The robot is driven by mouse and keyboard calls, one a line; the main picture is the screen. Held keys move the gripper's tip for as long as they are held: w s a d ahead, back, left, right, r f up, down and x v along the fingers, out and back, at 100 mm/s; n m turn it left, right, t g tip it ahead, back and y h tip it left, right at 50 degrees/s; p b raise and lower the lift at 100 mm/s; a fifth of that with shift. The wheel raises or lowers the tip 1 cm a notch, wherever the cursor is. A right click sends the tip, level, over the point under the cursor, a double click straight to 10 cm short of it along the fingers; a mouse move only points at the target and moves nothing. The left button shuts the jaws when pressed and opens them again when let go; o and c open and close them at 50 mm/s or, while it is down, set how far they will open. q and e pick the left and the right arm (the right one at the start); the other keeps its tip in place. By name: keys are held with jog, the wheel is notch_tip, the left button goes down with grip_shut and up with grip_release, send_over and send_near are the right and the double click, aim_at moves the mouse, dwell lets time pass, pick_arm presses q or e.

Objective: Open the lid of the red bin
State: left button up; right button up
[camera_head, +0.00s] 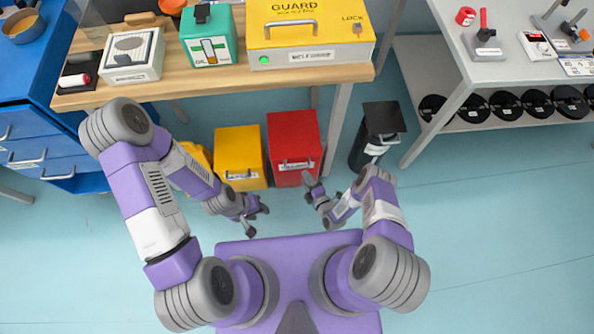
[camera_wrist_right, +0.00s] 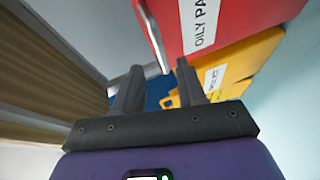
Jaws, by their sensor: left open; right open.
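The red bin (camera_head: 292,138) stands on the floor under the front of the workbench, and its lid looks shut. A grey handle (camera_head: 295,165) and a white label are at its near edge. In the right wrist view the red bin (camera_wrist_right: 212,22) shows at the top, with part of its label and a bit of handle. My right gripper (camera_head: 312,190) is open and empty, just in front of the red bin and apart from it; its fingers (camera_wrist_right: 160,72) show in the wrist view. My left gripper (camera_head: 258,218) is open and empty, in front of the yellow bin.
A yellow bin (camera_head: 239,152) stands close at the red bin's left, and a black bin (camera_head: 368,150) at its right beside a table leg. The workbench (camera_head: 200,85) overhangs behind, carrying a yellow guard box (camera_head: 310,40). The floor at the right is clear.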

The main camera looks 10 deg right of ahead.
aim_at(297, 168)
jog(key=shift+n+t, duration=0.3)
jog(key=shift+n, duration=0.2)
jog(key=b+x, duration=0.1)
jog(key=x, duration=0.2)
jog(key=b+x, duration=0.2)
jog(key=x, duration=0.2)
jog(key=shift+w+a+f, duration=0.1)
jog(key=shift+a+f, duration=0.15)
jog(key=shift+a, duration=0.05)
jog(key=shift+c, duration=0.4)
grip_shut()
